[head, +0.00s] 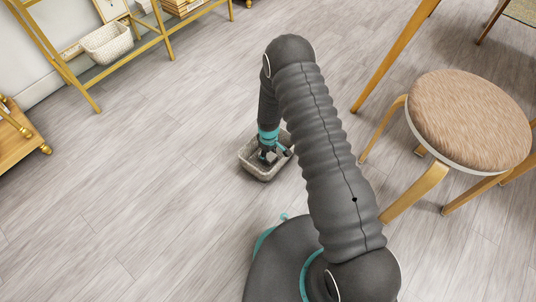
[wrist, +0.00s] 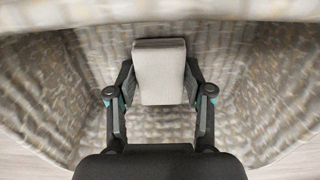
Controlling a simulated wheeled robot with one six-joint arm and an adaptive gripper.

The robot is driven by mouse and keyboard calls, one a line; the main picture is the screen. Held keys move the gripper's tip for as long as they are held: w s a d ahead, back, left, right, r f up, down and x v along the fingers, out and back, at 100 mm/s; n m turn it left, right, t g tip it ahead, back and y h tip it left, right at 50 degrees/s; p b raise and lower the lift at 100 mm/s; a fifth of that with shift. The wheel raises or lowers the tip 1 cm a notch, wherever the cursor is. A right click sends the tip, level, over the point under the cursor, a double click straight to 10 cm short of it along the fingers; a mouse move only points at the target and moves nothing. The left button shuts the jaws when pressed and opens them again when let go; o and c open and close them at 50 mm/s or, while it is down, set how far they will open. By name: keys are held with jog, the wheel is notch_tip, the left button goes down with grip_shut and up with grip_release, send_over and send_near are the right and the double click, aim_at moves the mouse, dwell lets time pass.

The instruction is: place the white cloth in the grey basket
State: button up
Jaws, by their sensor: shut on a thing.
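The grey basket (head: 262,172) stands on the wooden floor in the head view, partly hidden by my arm. Its woven inner walls (wrist: 90,50) fill most of the wrist view. My gripper (head: 270,156) is lowered into the basket opening in the head view. In the wrist view my gripper (wrist: 160,95) is shut on the white cloth (wrist: 160,70), a small pale folded block held between the two fingers. The cloth is inside the basket walls. I cannot tell whether it touches the basket bottom. The cloth is hidden in the head view.
A round stool (head: 470,118) with a brown seat stands at the right. A gold shelf (head: 75,75) with a white basket (head: 107,43) stands at the upper left. A wooden cart (head: 18,140) is at the left edge. The floor at the left is clear.

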jog(key=shift+f, duration=0.15)
jog(key=o, duration=1.1)
